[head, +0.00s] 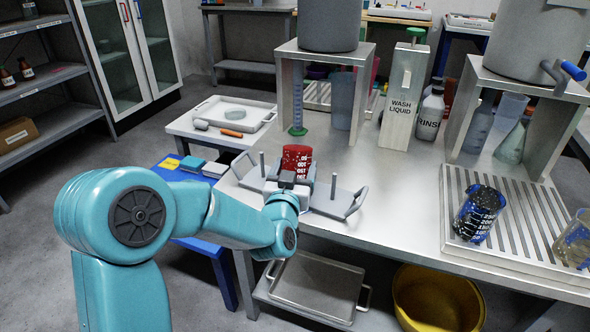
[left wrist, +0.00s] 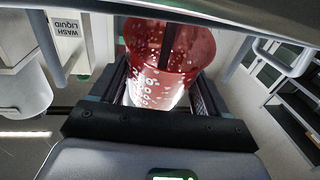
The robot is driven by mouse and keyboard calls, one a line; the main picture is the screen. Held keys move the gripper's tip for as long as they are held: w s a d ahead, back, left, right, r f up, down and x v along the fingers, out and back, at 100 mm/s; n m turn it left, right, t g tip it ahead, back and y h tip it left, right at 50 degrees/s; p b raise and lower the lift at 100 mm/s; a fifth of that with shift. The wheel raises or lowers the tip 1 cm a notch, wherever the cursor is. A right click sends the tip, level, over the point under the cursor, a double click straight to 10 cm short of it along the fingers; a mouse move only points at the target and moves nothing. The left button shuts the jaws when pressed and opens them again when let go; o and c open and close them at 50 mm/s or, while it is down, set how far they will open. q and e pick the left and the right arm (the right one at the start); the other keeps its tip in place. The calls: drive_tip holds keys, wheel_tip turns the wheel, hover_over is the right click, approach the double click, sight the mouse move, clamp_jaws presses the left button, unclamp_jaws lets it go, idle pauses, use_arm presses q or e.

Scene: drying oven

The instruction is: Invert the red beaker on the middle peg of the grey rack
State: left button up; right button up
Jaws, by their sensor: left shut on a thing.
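The red beaker (head: 297,158) with white markings stands over the middle of the grey rack (head: 323,201) on the steel table. Outer pegs (head: 333,186) show on both sides of it; the middle peg is hidden in the head view. My left gripper (head: 295,176) is shut on the beaker. In the left wrist view the beaker (left wrist: 190,50) sits between the jaws (left wrist: 162,90), and a dark upright bar, apparently the middle peg, shows through its red wall. I cannot tell whether the rim rests on the rack. My right gripper is not in view.
A wash liquid container (head: 402,100) and a rinse bottle (head: 430,115) stand behind. A white tray (head: 210,112) lies at the left. The table front between rack and drainer is clear.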

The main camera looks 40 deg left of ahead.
use_arm(q)
drive_tip(key=shift+f+b, duration=0.25)
drive_tip(key=shift+b, duration=0.05)
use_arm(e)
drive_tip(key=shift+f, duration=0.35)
use_arm(q)
drive_tip(key=o, duration=1.2)
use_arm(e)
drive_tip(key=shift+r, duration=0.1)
use_arm(q)
drive_tip(key=b+v, duration=1)
drive_tip(key=v, duration=0.6)
drive_tip(key=shift+s+d, duration=0.1)
drive_tip(key=shift+s, duration=0.05)
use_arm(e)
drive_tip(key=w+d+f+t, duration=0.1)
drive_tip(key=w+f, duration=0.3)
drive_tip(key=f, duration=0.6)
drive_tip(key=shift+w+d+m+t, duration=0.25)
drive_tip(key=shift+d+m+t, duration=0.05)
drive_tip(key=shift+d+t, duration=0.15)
